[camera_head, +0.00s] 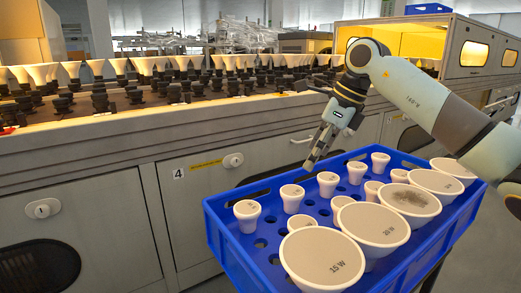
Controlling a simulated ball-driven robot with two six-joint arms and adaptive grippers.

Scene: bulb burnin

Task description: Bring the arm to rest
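My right arm comes in from the right over a blue crate. Its gripper (312,160) hangs above the far edge of the crate (232,257), pointing down and to the left. No bulb shows in it, and its fingers look close together, but I cannot tell whether they are open or shut. My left gripper is not in view. The crate holds several white bulbs, large ones in front and along the right, such as one marked 15 W (318,262) and one marked 20 W (374,225), and smaller ones behind, such as a small bulb (247,212).
A long grey bench (120,137) runs behind the crate, with rows of dark sockets and many pale bulbs (147,66) on top. A lit metal cabinet (468,33) stands at the back right. Cabinet doors with latches (233,160) face me.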

